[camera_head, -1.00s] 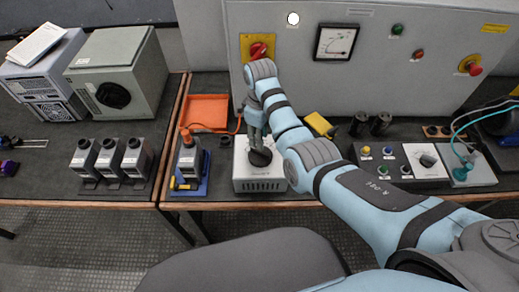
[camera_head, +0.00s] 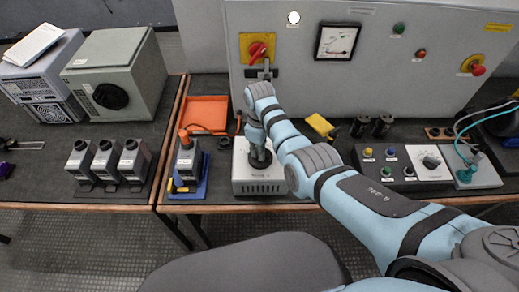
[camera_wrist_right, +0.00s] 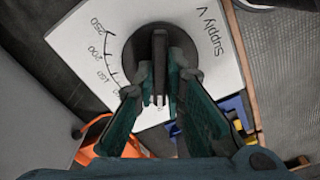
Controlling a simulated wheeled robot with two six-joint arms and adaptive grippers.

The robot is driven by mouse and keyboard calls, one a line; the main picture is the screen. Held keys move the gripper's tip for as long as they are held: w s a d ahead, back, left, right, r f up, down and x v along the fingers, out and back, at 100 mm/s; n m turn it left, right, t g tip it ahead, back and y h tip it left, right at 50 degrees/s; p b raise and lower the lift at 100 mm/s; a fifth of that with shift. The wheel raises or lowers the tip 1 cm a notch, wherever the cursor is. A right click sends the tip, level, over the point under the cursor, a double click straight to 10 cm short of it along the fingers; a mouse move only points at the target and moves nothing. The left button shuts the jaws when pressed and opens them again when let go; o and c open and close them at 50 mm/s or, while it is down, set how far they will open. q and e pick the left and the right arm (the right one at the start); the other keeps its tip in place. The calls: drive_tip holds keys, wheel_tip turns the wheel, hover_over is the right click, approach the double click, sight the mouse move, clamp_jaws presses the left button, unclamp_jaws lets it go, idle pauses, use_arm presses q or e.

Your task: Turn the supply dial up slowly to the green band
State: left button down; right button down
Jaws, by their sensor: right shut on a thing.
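The supply box (camera_head: 258,187) is white and stands near the front edge of the bench. Its black round dial (camera_wrist_right: 135,52) has a raised grip bar, and the face beside it is marked "Supply V" with a scale whose readable numbers include 200 and 250. My right gripper (camera_head: 259,150) points down over the box; in the wrist view its fingers (camera_wrist_right: 163,85) are closed on the dial's bar. I see no green band on the visible part of the scale. A panel meter (camera_head: 336,41) is on the cabinet; its needle is too small to read. My left gripper is not in view.
A blue stand with a grey unit (camera_head: 187,160) is close left of the supply box. An orange tray (camera_head: 206,112) lies behind it. A button panel (camera_head: 402,163) is to the right, and a yellow object (camera_head: 320,124) lies behind my right arm.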

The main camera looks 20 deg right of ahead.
drive_tip(key=shift+r+m, duration=0.1)
drive_tip(key=shift+m, duration=0.2)
drive_tip(key=shift+m+p, duration=0.7)
drive_tip(key=shift+m, duration=0.4)
drive_tip(key=shift+w+m+p, duration=0.1)
drive_tip(key=shift+m+p, duration=0.25)
drive_tip(key=shift+m, duration=1.15)
drive_tip(key=c, duration=1.7)
unclamp_jaws()
drive_tip(key=shift+o, duration=0.2)
wheel_tip(320, 180, up, 12)
